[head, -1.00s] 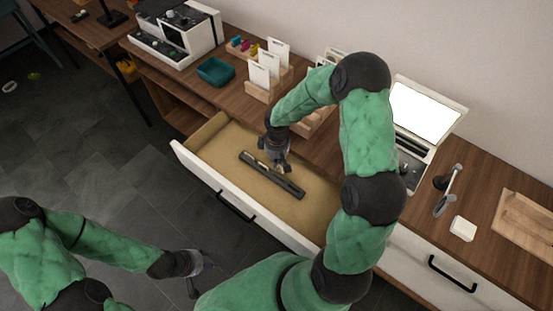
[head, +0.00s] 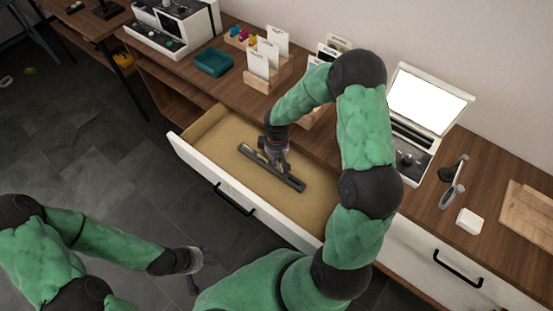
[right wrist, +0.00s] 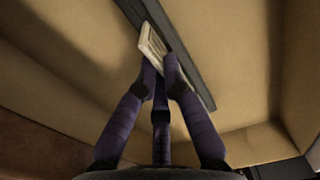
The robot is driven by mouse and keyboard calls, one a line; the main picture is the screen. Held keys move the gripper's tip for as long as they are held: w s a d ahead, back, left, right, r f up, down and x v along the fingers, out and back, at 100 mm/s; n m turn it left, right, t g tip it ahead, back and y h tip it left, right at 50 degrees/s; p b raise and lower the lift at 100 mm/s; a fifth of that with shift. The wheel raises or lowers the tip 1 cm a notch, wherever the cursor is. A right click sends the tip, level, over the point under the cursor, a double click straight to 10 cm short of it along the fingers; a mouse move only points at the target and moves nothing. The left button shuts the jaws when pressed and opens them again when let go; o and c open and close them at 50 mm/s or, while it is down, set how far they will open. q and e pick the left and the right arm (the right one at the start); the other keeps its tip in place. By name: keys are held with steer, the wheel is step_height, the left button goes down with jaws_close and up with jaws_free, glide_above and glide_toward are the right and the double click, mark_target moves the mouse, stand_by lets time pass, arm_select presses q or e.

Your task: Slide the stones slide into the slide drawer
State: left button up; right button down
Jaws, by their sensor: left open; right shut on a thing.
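My right gripper (head: 277,161) reaches down into the open drawer (head: 210,177), over a long dark bar (head: 291,182) lying on its tan floor. In the right wrist view its fingers (right wrist: 163,66) are shut on a small pale slide (right wrist: 151,44). The slide is tilted and lies against or just above the dark bar (right wrist: 180,50); I cannot tell whether it sits in it. The slide is too small to make out in the head view. My left gripper (head: 194,262) is open and empty, low at the front, away from the drawer.
The wooden desktop (head: 440,195) behind the drawer holds a teal tray (head: 214,63), card holders (head: 262,82), a device with a bright screen (head: 428,103) and a white block (head: 469,221). The closed drawer handle (head: 458,268) is at right. The drawer floor around the bar is bare.

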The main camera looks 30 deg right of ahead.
steer(key=shift+f, duration=0.2)
steer(key=shift+f+b, duration=1.45)
steer(key=c, duration=1.3)
jaws_free()
steer(key=shift+r, duration=0.15)
steer(key=shift+r+p, duration=3.45)
steer(key=shift+r, duration=0.9)
